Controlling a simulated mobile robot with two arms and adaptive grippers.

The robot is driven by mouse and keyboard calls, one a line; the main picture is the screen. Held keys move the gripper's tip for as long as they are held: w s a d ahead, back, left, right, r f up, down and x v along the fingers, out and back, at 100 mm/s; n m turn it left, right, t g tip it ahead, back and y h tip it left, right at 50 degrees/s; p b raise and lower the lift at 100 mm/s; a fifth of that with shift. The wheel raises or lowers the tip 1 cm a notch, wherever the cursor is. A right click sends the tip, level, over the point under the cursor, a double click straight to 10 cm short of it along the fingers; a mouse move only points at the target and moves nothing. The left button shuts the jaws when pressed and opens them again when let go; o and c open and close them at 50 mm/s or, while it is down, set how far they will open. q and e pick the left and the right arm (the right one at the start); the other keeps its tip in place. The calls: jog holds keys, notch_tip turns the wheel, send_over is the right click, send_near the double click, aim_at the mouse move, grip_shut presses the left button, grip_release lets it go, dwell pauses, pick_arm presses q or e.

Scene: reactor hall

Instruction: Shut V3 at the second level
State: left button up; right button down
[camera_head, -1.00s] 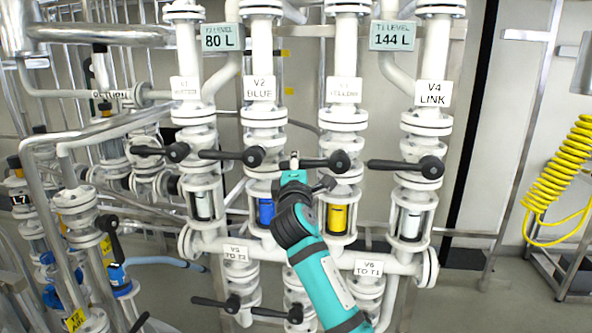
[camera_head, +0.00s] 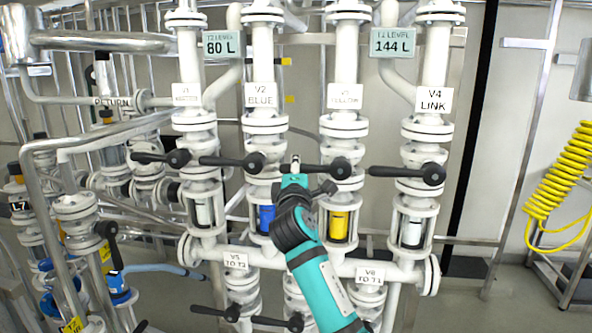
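Valve V3 is the white valve under the yellow-marked label (camera_head: 345,96), above a sight glass with yellow liquid (camera_head: 338,222). Its black lever (camera_head: 325,169) lies about horizontal, pointing left from its hub. One teal arm of mine, which I take as the right, rises from the bottom edge. Its gripper (camera_head: 294,165) is at the left end of the V3 lever. The fingers are small and partly hidden, so I cannot tell whether they touch or close on it. My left gripper is not in view. The T2 level display (camera_head: 220,43) reads 80 L; the T1 level display (camera_head: 392,42) reads 144 L.
The V2 lever (camera_head: 232,161) and V4 lever (camera_head: 406,172) flank V3, both about horizontal. The lower valves V5 (camera_head: 235,261) and V6 (camera_head: 370,275) sit below. Pipes crowd the left. A yellow coiled hose (camera_head: 560,175) hangs at the right.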

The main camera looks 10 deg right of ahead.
jog(key=shift+s+a+r, duration=0.15)
jog(key=shift+a+r, duration=0.05)
jog(key=shift+a, duration=0.05)
jog(key=c, duration=1.8)
grip_release()
jog(key=shift+s+r, duration=0.1)
jog(key=o, duration=0.7)
jog(key=shift+s+r, duration=0.3)
jog(key=shift+s, duration=0.25)
jog(key=shift+c, duration=0.2)
jog(key=shift+w+d+f, duration=0.1)
jog(key=shift+w+f, duration=0.05)
jog(key=shift+f, duration=0.15)
jog(key=v, duration=1.2)
